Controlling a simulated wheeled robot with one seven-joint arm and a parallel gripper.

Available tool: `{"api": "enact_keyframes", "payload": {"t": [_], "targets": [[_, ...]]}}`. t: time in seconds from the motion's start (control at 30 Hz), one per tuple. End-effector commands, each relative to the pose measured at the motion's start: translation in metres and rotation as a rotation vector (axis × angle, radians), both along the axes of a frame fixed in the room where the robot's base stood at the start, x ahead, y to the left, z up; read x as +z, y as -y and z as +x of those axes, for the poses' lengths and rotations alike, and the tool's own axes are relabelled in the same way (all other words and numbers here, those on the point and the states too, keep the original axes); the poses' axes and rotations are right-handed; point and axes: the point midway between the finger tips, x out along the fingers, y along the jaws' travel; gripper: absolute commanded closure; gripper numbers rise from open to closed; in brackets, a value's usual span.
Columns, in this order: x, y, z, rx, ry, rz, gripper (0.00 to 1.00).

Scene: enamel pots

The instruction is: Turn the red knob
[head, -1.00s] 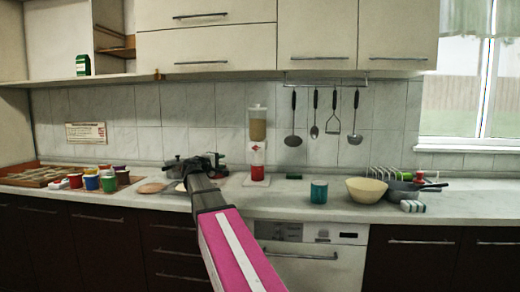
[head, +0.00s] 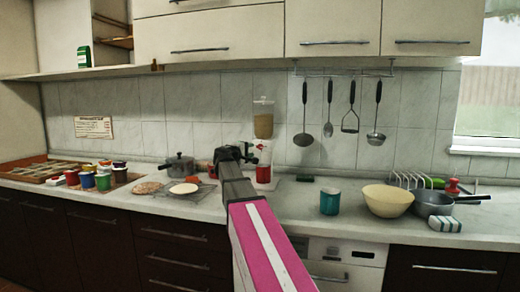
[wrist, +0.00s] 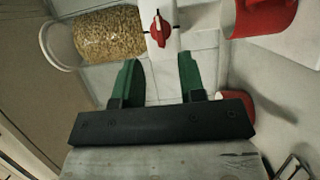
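The dispenser (head: 263,122) stands against the tiled wall, with a clear grain-filled top, a white body and a red container (head: 263,174) below. In the wrist view, the red knob (wrist: 160,31) is on the dispenser's white front, between the grain hopper (wrist: 108,35) and the red container (wrist: 262,16). My gripper (wrist: 160,80) is open, its green fingers apart and empty. The knob appears beyond the fingertips, in line with the gap and not between them. In the head view my gripper (head: 238,154) is just left of the dispenser, and the dark wrist hides part of it.
A grey pot (head: 180,167) and flat round breads (head: 184,188) are left of the dispenser. Colourful cups (head: 103,180) stand farther left. A teal cup (head: 330,201), cream bowl (head: 388,200) and grey pan (head: 433,204) are right. Utensils (head: 350,122) hang above the counter.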

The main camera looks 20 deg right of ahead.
Motion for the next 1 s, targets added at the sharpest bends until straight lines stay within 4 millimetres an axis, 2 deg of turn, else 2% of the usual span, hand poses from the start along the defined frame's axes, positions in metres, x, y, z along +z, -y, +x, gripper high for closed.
{"api": "enact_keyframes", "payload": {"t": [0.03, 0.2, 0.4, 0.83, 0.87, 0.93, 1.0], "targets": [[0.001, 0.010, 0.008, -0.002, 0.000, 0.000, 0.63], [0.000, 0.034, 0.025, -0.001, 0.000, 0.000, 0.63], [0.000, 0.055, 0.037, -0.001, 0.000, 0.000, 0.63], [0.000, 0.062, 0.041, 0.000, 0.000, 0.000, 0.63], [0.000, 0.062, 0.041, 0.000, 0.000, 0.000, 0.66], [0.000, 0.062, 0.041, 0.000, 0.000, 0.000, 0.89], [0.000, 0.062, 0.041, 0.000, 0.000, 0.000, 0.92]]}}
